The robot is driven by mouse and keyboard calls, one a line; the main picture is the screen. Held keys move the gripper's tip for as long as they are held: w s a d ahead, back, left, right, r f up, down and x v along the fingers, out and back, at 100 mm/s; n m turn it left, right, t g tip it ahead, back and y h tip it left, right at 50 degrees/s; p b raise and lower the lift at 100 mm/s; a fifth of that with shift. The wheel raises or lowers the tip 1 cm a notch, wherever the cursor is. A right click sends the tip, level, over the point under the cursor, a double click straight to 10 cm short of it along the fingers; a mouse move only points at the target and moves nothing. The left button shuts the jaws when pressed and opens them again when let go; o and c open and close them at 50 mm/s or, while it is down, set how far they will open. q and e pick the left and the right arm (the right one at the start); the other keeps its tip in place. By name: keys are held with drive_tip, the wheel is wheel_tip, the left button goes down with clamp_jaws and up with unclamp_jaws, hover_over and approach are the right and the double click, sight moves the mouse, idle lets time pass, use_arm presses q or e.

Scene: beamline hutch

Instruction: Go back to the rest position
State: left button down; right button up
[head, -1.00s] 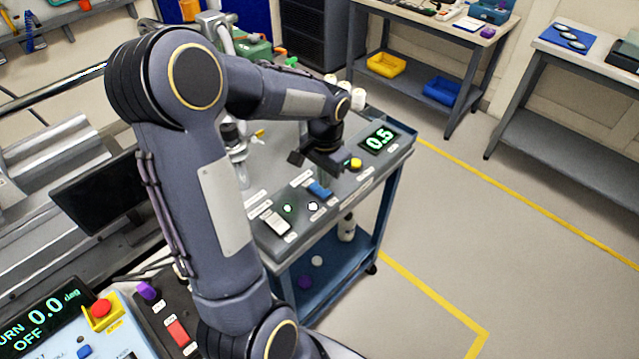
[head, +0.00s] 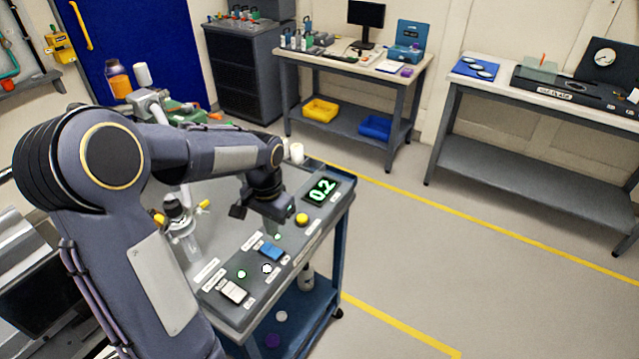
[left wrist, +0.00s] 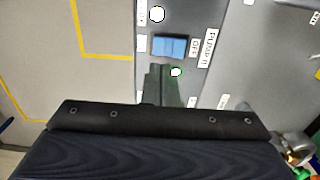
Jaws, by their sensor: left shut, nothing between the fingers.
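My left gripper (head: 270,211) hangs over the grey control panel of the cart, near the blue switch (head: 271,252) and the yellow button (head: 302,219). Its shut fingers show in the left wrist view (left wrist: 163,86), with nothing between them. There the blue switch (left wrist: 170,46) lies just beyond the fingertips, beside a label reading PUMP and OFF. I cannot tell the exact height of the fingers above the panel. My right gripper is not in view.
The cart display (head: 322,190) reads 0.2. A glass vessel with yellow taps (head: 183,220) stands on the cart beside my left arm. A bench with a monitor (head: 366,22) and a side table (head: 538,175) stand behind. The floor at right is clear.

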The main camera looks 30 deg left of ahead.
use_arm(q)
drive_tip(key=s+d+r+n+t+h, duration=0.1)
drive_tip(key=s+d+r+t+h, duration=0.1)
drive_tip(key=s+d, duration=0.4)
drive_tip(key=s+d+r+n+t+h, duration=0.1)
drive_tip(key=s+d+r+t, duration=0.2)
drive_tip(key=s, duration=0.8)
drive_tip(key=d+r, duration=0.2)
drive_tip(key=d, duration=0.2)
drive_tip(key=shift+d+r+n+t+h, duration=0.25)
drive_tip(key=shift+d+n+t+h, duration=0.05)
drive_tip(key=shift+n+h, duration=0.1)
